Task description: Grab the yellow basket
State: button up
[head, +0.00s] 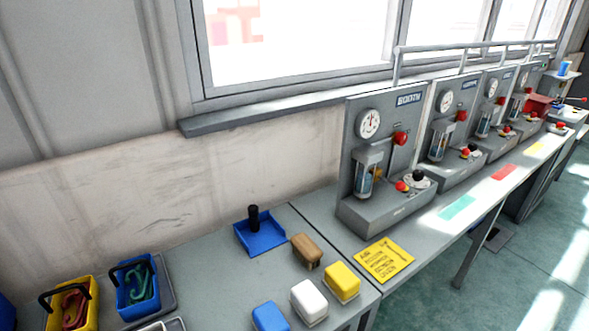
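The yellow basket (85,322) stands at the lower left on the grey table, with its lower part cut off by the picture's bottom edge. It has a black handle raised across it and red hook-like parts inside. A blue basket (137,290) with a black handle and green parts inside stands close to its right, on a grey tray. My gripper does not show in the head view.
On the table are a blue tray with a black knob (259,238), a brown block (307,251), a white block (309,300), a yellow block (342,283) and a blue block (270,317). Grey gauge stations (385,208) line the right bench. A wall (200,190) stands behind.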

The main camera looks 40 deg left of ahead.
aim_at(75, 307)
jog(key=u, duration=2.45)
